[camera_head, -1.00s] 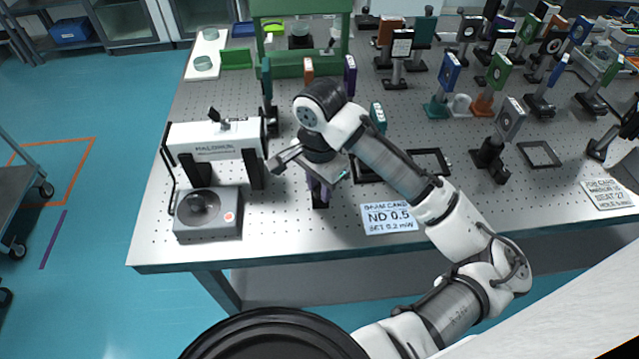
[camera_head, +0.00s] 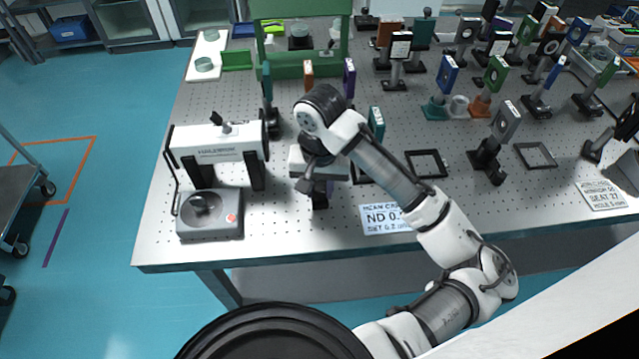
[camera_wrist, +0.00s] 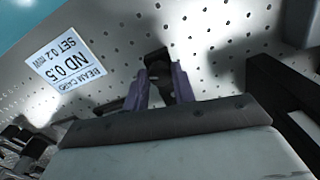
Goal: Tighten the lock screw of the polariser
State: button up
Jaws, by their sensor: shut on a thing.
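My gripper (camera_head: 320,200) points down over the table at the near left-centre, right of the white laser unit. In the wrist view two purplish pieces, which look like my fingers (camera_wrist: 160,88), converge on either side of a small dark part (camera_wrist: 157,68). This part appears to be the lock screw on a dark mount, and my gripper is shut on it. The polariser's face and most of its mount are hidden by my gripper body and wrist, so the screw's tightness cannot be seen.
The white laser unit (camera_head: 215,145) and a grey box with a black dial (camera_head: 209,214) stand to the left. A card reading ND 0.5 (camera_head: 378,219) lies to the right. A black frame (camera_head: 427,151) lies flat beyond it. Several mounted optics crowd the back right.

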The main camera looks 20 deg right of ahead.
aim_at(320, 192)
jog(key=n, duration=0.5)
jog(key=shift+n, duration=0.3)
jog(key=n, duration=0.5)
jog(key=shift+n+b, duration=0.3)
jog(key=o, duration=1)
jog(key=shift+d+r, duration=0.1)
notch_tip(320, 192, up, 14)
jog(key=shift+f+b, duration=0.2)
jog(key=shift+b, duration=0.2)
